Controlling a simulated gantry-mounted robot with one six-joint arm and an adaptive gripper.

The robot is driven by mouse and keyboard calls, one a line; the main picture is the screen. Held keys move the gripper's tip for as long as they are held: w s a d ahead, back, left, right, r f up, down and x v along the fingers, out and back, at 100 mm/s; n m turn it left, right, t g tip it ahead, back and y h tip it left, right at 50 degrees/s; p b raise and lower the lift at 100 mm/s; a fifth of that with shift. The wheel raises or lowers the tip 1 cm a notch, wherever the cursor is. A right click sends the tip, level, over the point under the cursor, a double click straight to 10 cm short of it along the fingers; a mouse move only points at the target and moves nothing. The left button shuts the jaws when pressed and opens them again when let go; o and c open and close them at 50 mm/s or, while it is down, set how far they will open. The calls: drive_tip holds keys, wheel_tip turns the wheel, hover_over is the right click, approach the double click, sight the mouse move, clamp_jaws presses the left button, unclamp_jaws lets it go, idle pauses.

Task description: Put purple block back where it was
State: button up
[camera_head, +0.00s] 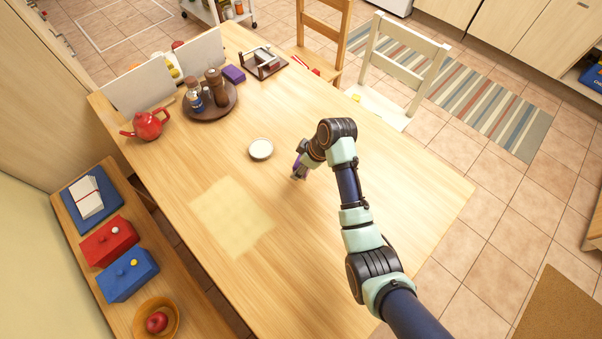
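A purple block (234,75) lies flat on the wooden table near its far edge, between the round brown tray and a small dark-framed rack. My gripper (299,174) points down low over the middle of the table, to the right of a small white dish and well apart from the purple block. A bit of purple shows at the gripper, but I cannot tell whether it is part of the gripper or something held. The fingers are small and partly hidden by my wrist, so their opening does not show.
The round tray (209,113) carries bottles and a mill. A red teapot (148,125), white dish (261,150), dark-framed rack (262,65) and pale square patch (231,217) are on the table. Chairs stand along the far right side. The table's right part is clear.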

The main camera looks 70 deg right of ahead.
drive_tip(key=shift+f+b, duration=0.35)
drive_tip(key=shift+f, duration=2.05)
drive_tip(key=shift+f, duration=0.1)
drive_tip(key=o, duration=1.4)
drive_tip(key=shift+o, duration=0.2)
drive_tip(key=p+v, duration=0.2)
drive_tip(key=v, duration=1)
